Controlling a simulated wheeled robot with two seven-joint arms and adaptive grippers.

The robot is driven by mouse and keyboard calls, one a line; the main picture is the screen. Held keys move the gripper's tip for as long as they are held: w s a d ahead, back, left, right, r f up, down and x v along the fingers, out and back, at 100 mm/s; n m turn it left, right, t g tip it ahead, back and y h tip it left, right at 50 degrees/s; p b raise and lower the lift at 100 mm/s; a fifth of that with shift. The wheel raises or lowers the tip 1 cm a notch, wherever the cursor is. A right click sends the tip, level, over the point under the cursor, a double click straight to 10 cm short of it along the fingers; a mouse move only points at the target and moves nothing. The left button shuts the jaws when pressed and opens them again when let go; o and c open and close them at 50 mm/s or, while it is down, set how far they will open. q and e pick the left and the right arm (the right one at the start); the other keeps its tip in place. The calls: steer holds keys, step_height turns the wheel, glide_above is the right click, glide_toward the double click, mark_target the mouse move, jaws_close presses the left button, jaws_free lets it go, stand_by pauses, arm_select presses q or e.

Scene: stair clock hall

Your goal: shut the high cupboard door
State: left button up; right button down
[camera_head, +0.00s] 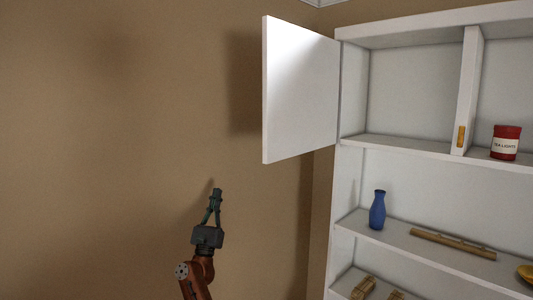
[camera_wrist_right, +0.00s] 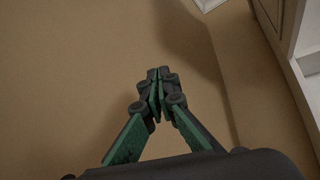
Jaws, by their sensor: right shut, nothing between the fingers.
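The white cupboard door (camera_head: 300,88) stands wide open at the upper left of the white cupboard, hinged at its left side wall. The open compartment (camera_head: 410,90) behind it looks empty. My right gripper (camera_head: 216,192) is shut and empty, pointing up, below and to the left of the door and apart from it. In the right wrist view the fingertips (camera_wrist_right: 158,72) meet, with the brown wall beyond. My left gripper is not in view.
Another door (camera_head: 467,90), seen nearly edge-on with a yellow handle, or a divider stands right of the compartment. A red tea lights tin (camera_head: 506,142) sits beside it. A blue vase (camera_head: 377,210) and a wooden piece (camera_head: 452,244) are on the shelf below. Left of the door is bare wall.

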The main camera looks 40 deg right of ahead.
mark_target(267, 158)
steer(key=s+d+r+m+g+h, duration=0.1)
steer(key=s+r+m+g, duration=0.4)
steer(key=m+g, duration=0.5)
steer(key=s+d+r+m+g+h, duration=0.1)
steer(key=s+d+r+m+g, duration=0.1)
steer(key=r+m+g, duration=0.75)
steer(key=s+a+r+m+y+p, duration=0.1)
steer(key=s+a+r+m+y, duration=0.1)
steer(key=s+a+m+y, duration=0.55)
steer(key=shift+m+h, duration=0.6)
steer(key=shift+h, duration=0.15)
steer(key=s+d, duration=0.1)
steer(key=d, duration=0.3)
steer(key=s+d+b, duration=0.1)
steer(key=d, duration=0.3)
steer(key=s+d, duration=0.1)
steer(key=d, duration=0.3)
steer(key=shift+d+f+b, duration=0.25)
steer(key=shift+f+b, duration=0.05)
steer(key=shift+b, duration=0.05)
steer(key=shift+s+d, duration=0.25)
steer(key=shift+s, duration=0.05)
steer(key=shift+a, duration=0.15)
